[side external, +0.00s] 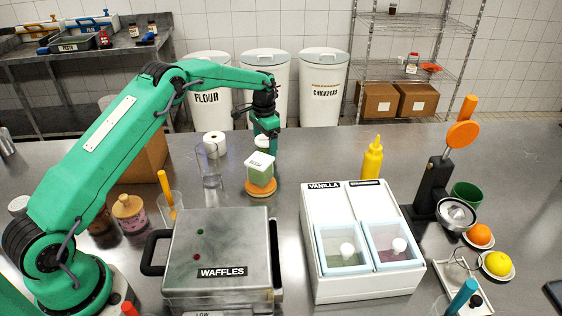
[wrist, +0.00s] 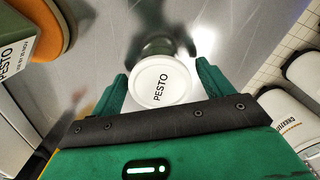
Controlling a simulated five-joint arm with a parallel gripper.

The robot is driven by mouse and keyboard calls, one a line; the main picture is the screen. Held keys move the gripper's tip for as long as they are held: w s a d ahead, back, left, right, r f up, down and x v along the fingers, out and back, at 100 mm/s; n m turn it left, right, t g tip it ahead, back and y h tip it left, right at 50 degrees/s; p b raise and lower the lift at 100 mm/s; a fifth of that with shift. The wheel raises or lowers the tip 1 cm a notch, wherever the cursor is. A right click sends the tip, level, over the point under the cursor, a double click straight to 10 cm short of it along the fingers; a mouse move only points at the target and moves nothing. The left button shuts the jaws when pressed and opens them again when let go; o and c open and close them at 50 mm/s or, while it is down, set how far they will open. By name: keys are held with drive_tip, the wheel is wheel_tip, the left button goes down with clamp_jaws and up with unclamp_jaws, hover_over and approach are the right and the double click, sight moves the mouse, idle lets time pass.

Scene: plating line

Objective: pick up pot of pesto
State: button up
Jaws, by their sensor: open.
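The pot of pesto shows in the wrist view as a round white lid (wrist: 160,86) printed PESTO over a dark green body. It stands upright on the steel counter, between my two green fingers. My gripper (wrist: 161,72) is open, with a finger on each side of the lid; I cannot tell whether either touches it. In the side external view my gripper (side external: 265,127) points down at the white lid of the pot (side external: 263,141), behind a square green tub. The tub hides most of the pot's body there.
The square tub (side external: 260,169), also labelled PESTO in the wrist view (wrist: 15,55), sits on a round wooden coaster (side external: 260,189) close in front. A waffle maker (side external: 222,246) and vanilla bin (side external: 321,205) are nearer.

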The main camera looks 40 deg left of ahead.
sight(266, 140)
drive_tip(key=shift+f, duration=0.1)
idle(0.4)
drive_tip(key=c, duration=0.9)
drive_tip(key=shift+r, duration=0.85)
drive_tip(key=r, duration=0.3)
drive_tip(key=shift+d, duration=0.3)
drive_tip(key=s+d+r, duration=0.1)
drive_tip(key=d+r, duration=0.1)
drive_tip(key=d, duration=0.1)
drive_tip(key=s+d+r, duration=0.2)
drive_tip(key=d, duration=0.1)
drive_tip(key=s+d+r, duration=0.1)
drive_tip(key=d+r, duration=0.1)
drive_tip(key=d, duration=0.2)
drive_tip(key=shift+s+d+r, duration=0.1)
drive_tip(key=shift+s+r, duration=0.1)
